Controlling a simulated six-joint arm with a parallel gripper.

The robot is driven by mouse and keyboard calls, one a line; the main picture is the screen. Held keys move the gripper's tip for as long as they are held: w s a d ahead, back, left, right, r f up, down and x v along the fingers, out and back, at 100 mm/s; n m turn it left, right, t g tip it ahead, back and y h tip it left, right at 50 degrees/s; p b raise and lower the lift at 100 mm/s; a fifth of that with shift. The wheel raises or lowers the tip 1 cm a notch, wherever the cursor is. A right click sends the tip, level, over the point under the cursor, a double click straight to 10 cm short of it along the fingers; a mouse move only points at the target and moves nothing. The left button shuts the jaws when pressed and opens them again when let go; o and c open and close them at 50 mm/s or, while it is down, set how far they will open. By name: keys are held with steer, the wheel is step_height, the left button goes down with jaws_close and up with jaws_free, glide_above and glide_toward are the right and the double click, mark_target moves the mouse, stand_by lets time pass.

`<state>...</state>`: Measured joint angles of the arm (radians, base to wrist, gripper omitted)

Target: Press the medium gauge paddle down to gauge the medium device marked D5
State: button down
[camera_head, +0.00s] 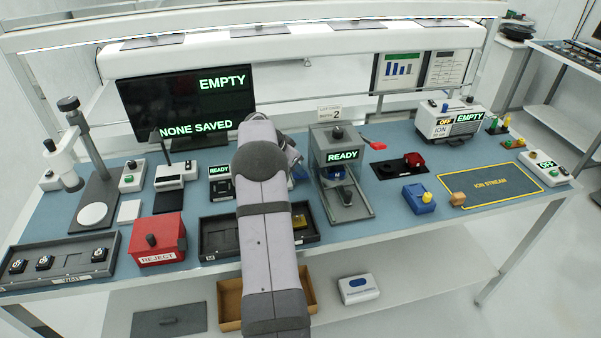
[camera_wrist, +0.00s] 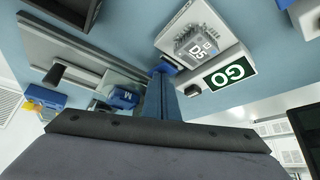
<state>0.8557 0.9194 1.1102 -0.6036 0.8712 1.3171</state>
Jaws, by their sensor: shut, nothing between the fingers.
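In the wrist view, the device marked D5 (camera_wrist: 197,45), a grey finned piece, sits on a white gauge block (camera_wrist: 215,60). Its green display (camera_wrist: 230,72) reads GO. My gripper (camera_wrist: 163,75) is shut and empty, with its narrow fingers at the block's left edge. Blue shows at the fingertips, perhaps part of the paddle; contact and paddle position cannot be made out. A blue block marked M (camera_wrist: 124,97) is further left. In the head view, my arm hides the gripper, D5 and most of the gauge.
The clear-walled chamber (camera_head: 340,150), display reading READY, stands right of my arm, with a black knob (camera_head: 347,197) at its front. A dark tray (camera_head: 220,237) lies in front, partly behind my arm. A red reject box (camera_head: 158,238) is at left. The ion stream mat (camera_head: 490,188) is at right.

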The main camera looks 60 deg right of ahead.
mark_target(295, 176)
steer(key=shift+s+a+f, duration=0.1)
steer(key=shift+a+f, duration=0.15)
steer(key=shift+f, duration=0.15)
steer(key=shift+d+r+p, duration=0.2)
steer(key=shift+r+p, duration=1.45)
steer(key=shift+r, duration=2.05)
steer(key=shift+w+a, duration=0.2)
steer(key=shift+w, duration=0.1)
steer(key=w+a+n+t+y, duration=0.15)
steer(key=a+n, duration=0.25)
steer(key=a, duration=0.6)
steer(key=w+a+n+y, duration=0.1)
steer(key=w+a+n, duration=0.15)
steer(key=a, duration=0.75)
steer(key=w+a+n+t+y, duration=0.15)
steer(key=a+n, duration=0.25)
steer(key=a, duration=0.6)
steer(key=s+a+f+n+g+y, duration=0.1)
steer(key=s+a+n, duration=0.4)
steer(key=s+a, duration=0.5)
steer(key=s+a+f+n+y, duration=0.15)
steer(key=s+a+n, duration=0.45)
steer(key=a, duration=0.7)
step_height(295, 176, down, 11)
steer(key=b, duration=1)
steer(key=shift+a+r, duration=0.15)
steer(key=shift+r, duration=0.05)
